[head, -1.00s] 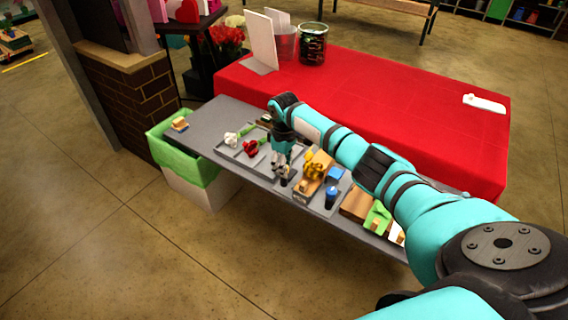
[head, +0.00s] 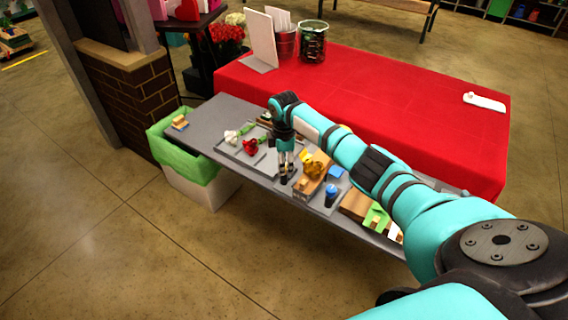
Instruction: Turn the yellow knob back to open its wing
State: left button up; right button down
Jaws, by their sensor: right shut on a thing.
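My right gripper (head: 286,172) points down at the front edge of the grey bench, left of a wooden block fixture. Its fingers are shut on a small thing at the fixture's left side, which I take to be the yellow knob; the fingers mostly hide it. The wing's position is too small to tell. My left gripper is not in view.
A red flower (head: 252,146) and a white flower (head: 231,136) lie on a grey tray (head: 264,168) to the left. A green-lined bin (head: 196,168) stands at the bench's left end. A red-covered table (head: 420,120) is behind.

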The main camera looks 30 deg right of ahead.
dwell(0.3)
jog(key=c, duration=1)
grip_release()
jog(key=shift+r, duration=0.25)
notch_tip(320, 180, up, 12)
jog(key=shift+f, duration=0.2)
